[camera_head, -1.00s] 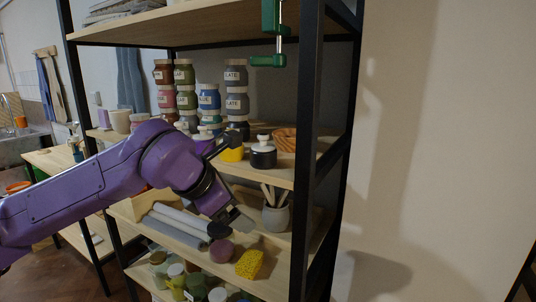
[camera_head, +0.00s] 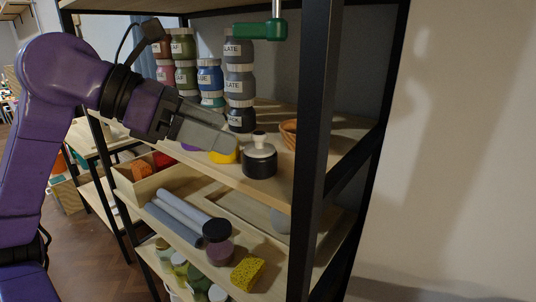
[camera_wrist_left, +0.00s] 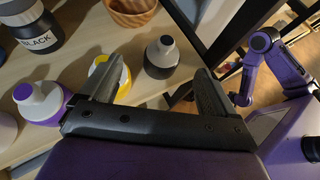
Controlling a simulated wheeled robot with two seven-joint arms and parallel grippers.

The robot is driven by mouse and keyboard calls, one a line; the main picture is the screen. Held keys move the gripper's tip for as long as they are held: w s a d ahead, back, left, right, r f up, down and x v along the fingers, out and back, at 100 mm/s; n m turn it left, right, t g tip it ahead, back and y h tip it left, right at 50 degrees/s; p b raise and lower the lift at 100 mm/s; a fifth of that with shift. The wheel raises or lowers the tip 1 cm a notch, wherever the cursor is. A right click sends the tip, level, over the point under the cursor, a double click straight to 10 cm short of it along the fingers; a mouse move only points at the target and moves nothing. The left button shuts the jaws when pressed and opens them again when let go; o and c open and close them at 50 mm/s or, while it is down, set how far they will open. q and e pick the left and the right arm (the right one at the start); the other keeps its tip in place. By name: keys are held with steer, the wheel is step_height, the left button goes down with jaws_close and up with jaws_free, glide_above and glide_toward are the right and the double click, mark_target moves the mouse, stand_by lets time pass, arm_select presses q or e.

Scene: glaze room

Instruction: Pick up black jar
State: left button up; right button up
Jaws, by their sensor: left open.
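The small black jar (camera_head: 259,164) has a pale shoulder and dark knob. It stands upright near the front edge of the middle shelf. In the left wrist view the jar (camera_wrist_left: 161,58) shows ahead, between the lines of the two fingers. My left gripper (camera_head: 226,143) is open and empty, just left of the jar and apart from it. The fingers also show in the left wrist view (camera_wrist_left: 155,78). Another purple arm, probably my right one, shows at the right of the wrist view; its small dark end (camera_wrist_left: 240,98) is unclear.
A yellow jar (camera_wrist_left: 119,76) sits beside the left finger, with a purple-and-white jar (camera_wrist_left: 38,101) further left. A larger jar labelled BLACK (camera_wrist_left: 36,40) and a terracotta bowl (camera_head: 288,134) stand behind. The black shelf post (camera_head: 309,150) is to the right; a green clamp (camera_head: 262,29) hangs above.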

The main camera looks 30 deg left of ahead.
mark_target(257, 150)
arm_select(q)
steer(key=p+x, duration=0.1)
steer(key=x, duration=0.1)
steer(key=p+x, duration=0.1)
steer(key=x, duration=0.2)
steer(key=s+d+p+x, duration=0.1)
steer(key=x, duration=0.1)
steer(key=shift+w+d+f, duration=0.1)
steer(key=shift+f, duration=0.1)
steer(key=shift+w+d+f, duration=0.1)
steer(key=shift+d+f, duration=0.05)
steer(key=shift+d, duration=0.1)
steer(key=shift+w+f, duration=0.15)
steer(key=shift+f, duration=0.05)
steer(key=shift+w, duration=0.1)
steer(key=c, duration=1.4)
steer(key=shift+o, duration=0.2)
steer(key=shift+r, duration=0.1)
